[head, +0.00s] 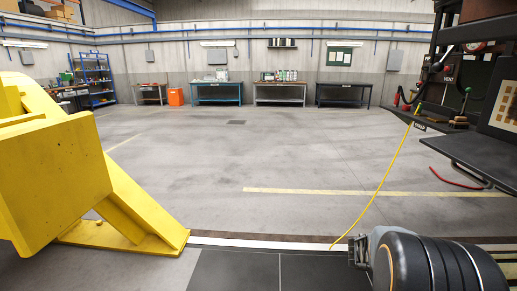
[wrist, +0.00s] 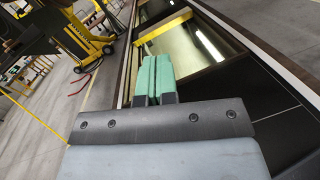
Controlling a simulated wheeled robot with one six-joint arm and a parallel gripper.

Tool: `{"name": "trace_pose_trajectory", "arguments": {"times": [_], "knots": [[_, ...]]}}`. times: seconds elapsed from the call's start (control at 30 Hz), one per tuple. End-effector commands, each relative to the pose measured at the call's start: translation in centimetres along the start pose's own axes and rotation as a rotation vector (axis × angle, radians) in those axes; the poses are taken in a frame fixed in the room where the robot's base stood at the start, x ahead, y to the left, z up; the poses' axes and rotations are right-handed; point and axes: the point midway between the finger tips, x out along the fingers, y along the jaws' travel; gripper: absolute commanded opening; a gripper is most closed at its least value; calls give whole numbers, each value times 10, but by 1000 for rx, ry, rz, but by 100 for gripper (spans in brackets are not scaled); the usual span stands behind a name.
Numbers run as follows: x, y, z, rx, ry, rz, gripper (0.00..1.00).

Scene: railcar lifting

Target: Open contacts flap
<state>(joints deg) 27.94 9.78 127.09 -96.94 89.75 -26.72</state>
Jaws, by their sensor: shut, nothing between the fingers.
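My gripper (wrist: 154,65) is in the middle of the wrist view. Its two green-padded fingers lie side by side, shut with nothing between them. They are over a long dark-edged strip with a glassy, lit surface and a yellow bar (wrist: 168,38) beyond the fingertips. I see no contacts flap that I can make out in either view. In the head view, part of my arm is at the lower right and the fingers are not in that picture.
A yellow steel stand (head: 135,205) fills the left of the head view. Dark equipment (head: 480,155) stands at the right, with a yellow cable (head: 386,185) and a red hose (head: 455,181) near it. Workbenches (head: 280,92) line the far wall. The middle floor is clear.

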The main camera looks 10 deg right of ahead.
Motion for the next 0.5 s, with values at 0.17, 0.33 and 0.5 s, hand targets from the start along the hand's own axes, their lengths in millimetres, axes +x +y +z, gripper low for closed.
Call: {"name": "trace_pose_trajectory", "arguments": {"times": [0.17,0.33,0.5], "knots": [[-41,-48,-8,277,411,-295,0],[-119,-71,5,574,783,-607,0],[-208,-73,54,818,1127,-917,0]]}}
